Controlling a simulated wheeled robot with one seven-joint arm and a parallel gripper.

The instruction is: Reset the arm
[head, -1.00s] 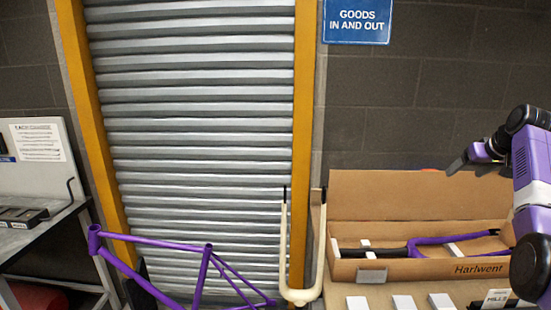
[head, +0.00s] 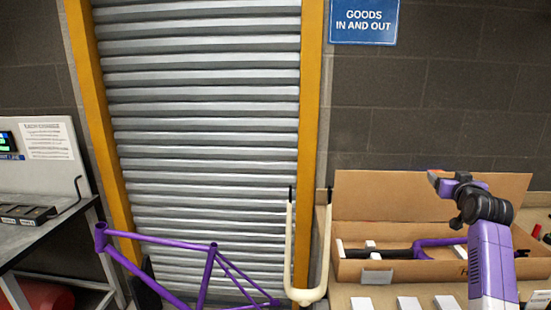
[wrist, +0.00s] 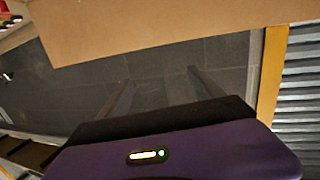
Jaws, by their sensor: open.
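My purple and black arm (head: 490,255) rises at the right of the head view, in front of the cardboard box. My gripper (head: 437,178) is at its top end, in front of the box's raised lid, and points left. In the wrist view my gripper (wrist: 163,88) shows two dark fingers apart with nothing between them. The grey wall lies beyond them.
An open cardboard box (head: 385,270) holding a purple and black fork (head: 430,244) stands on the bench behind my arm. White blocks lie before it. A purple bike frame (head: 160,240) and a cream fork (head: 306,295) stand left, before the roller shutter (head: 205,130).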

